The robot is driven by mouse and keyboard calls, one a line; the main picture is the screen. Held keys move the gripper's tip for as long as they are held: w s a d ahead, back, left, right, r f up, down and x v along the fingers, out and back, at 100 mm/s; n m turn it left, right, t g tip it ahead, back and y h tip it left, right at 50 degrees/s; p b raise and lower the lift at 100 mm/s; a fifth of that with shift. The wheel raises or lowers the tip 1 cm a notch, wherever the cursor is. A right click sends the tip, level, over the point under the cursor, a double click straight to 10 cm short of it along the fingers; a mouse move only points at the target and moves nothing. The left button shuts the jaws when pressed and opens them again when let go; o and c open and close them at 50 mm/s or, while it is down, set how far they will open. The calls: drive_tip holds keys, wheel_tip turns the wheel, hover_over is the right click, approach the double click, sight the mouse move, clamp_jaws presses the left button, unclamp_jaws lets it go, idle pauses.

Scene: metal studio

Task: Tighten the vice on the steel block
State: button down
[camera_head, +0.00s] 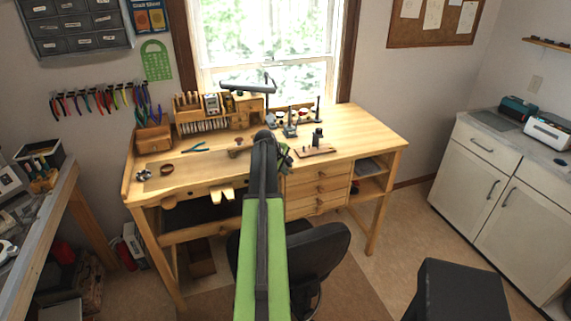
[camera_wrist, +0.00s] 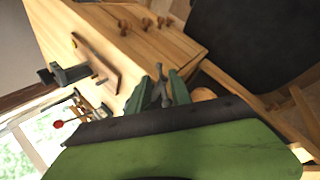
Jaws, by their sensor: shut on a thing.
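My gripper (camera_wrist: 158,92) has green fingers and is shut on a slim grey metal piece (camera_wrist: 159,79), which looks like the vice's handle. In the head view my gripper (camera_head: 284,157) is at the front edge of the wooden workbench (camera_head: 365,130), partly hidden behind my arm. The vice body cannot be made out clearly there, since my arm and fingers cover that spot. I cannot make out the steel block in either view.
A dark upright tool (camera_head: 317,138) on a wooden board stands right of my gripper; it also shows in the wrist view (camera_wrist: 75,75). Blue-handled pliers (camera_head: 196,148) lie left. A black chair (camera_head: 318,250) stands in front of the drawers. The bench's right end is clear.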

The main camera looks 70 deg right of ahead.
drive_tip(key=shift+d+t+y+p, duration=0.15)
drive_tip(key=shift+t+y+p, duration=0.15)
drive_tip(key=shift+t+p, duration=0.1)
idle(0.3)
drive_tip(key=c, duration=1.5)
unclamp_jaws()
drive_tip(key=shift+w, duration=0.1)
drive_tip(key=shift+o, duration=0.2)
drive_tip(key=p+v, duration=1.5)
drive_tip(key=v, duration=0.2)
drive_tip(key=shift+r, duration=0.2)
